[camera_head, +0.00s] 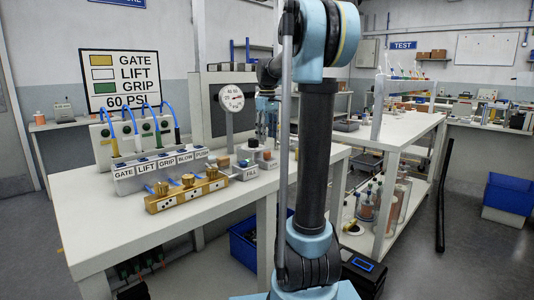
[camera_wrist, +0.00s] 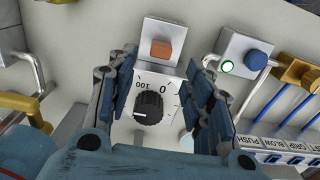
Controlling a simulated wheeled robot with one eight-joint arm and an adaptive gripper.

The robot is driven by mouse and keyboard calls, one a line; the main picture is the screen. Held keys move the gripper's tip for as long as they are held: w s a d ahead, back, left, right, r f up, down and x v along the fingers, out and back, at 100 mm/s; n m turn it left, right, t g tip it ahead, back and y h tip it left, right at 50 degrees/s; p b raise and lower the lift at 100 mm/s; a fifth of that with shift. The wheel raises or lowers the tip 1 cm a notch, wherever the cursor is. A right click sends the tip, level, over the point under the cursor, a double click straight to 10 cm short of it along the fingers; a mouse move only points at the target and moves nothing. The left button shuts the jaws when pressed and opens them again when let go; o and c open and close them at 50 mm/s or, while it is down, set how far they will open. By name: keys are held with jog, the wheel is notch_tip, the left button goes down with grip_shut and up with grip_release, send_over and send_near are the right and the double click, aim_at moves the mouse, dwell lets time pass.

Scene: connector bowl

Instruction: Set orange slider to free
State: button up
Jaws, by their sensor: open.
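The orange slider (camera_wrist: 161,48) is a small block on a pale plate in the upper middle of the wrist view. A black dial knob (camera_wrist: 147,108) with a scale marked 0 and 100 is just below it. My gripper (camera_wrist: 161,64) is open, with one blue finger to the left and one to the right of the slider and dial. No contact between the fingers and the slider is visible. Any marking for the free position cannot be read. In the head view I cannot pick out the gripper clearly behind my arm.
A box with a blue button (camera_wrist: 258,60) and a lit green lamp stands right of the fingers in the wrist view. A brass valve block (camera_head: 187,190), a labelled valve row (camera_head: 160,172) and a round gauge (camera_head: 231,98) stand on the white bench (camera_head: 110,235).

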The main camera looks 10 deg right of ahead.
aim_at(267, 150)
notch_tip(267, 150, down, 8)
jog(key=shift+r, duration=0.1)
dwell(0.4)
